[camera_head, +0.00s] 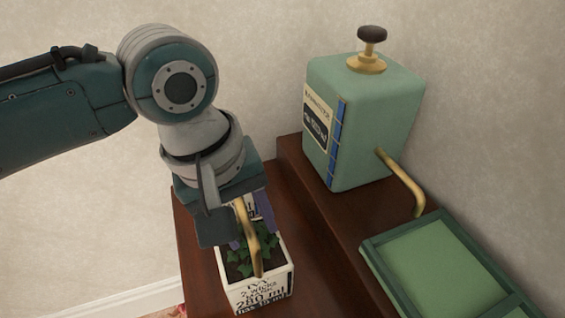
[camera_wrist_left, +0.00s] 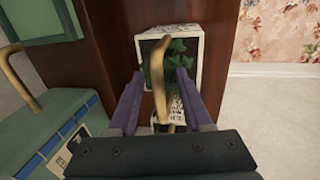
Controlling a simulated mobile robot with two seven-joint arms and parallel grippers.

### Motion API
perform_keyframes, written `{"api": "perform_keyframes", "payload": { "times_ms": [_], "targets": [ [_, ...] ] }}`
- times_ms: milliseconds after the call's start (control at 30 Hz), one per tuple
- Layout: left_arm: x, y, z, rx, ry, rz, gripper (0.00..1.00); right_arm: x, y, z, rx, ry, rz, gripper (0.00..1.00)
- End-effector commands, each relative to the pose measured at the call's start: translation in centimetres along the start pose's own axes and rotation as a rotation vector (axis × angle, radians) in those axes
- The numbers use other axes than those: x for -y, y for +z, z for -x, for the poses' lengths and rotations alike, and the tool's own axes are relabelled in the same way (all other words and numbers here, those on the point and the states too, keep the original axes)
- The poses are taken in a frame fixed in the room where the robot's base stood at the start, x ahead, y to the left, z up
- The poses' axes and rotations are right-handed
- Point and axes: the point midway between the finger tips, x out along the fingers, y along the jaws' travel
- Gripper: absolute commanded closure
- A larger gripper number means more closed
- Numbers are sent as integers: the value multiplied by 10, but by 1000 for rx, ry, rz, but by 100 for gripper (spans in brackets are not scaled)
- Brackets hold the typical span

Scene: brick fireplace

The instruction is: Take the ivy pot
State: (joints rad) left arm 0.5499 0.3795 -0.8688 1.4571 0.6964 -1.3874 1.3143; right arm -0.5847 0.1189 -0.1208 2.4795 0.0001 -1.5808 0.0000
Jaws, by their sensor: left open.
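The ivy pot (camera_head: 262,293) is a white square planter with dark lettering, green ivy inside and a curved brass handle (camera_head: 250,240) arching over it. It stands on the lower brown wooden step. My left gripper (camera_head: 251,222) is above the pot, pointing down, with purple fingers. In the left wrist view the fingers are open (camera_wrist_left: 158,80), one on each side of the brass handle, with gaps showing. The pot also shows beyond them in that view (camera_wrist_left: 194,62). The gripper hides part of the pot. My right gripper is not in view.
A green dispenser (camera_head: 365,125) with a brass spout and dark knob stands on the higher wooden ledge (camera_head: 300,165), right of the pot. A green tray (camera_head: 440,275) is at the lower right. A plain wall is behind; a floral floor covering (camera_wrist_left: 285,30) lies beside the step.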

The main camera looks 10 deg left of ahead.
Motion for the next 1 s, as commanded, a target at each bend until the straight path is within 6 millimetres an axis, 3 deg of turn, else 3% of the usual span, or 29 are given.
{"api": "perform_keyframes", "payload": {
  "times_ms": [100,333,767,1000],
  "targets": [
    [0,0,-13,-1,0,0,50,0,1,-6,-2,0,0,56],
    [0,0,-13,-1,1,-1,50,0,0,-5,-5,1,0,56],
    [0,0,-13,-1,1,0,98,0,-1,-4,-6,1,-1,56],
    [0,0,-13,-1,0,0,100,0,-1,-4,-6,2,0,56]
  ]
}}
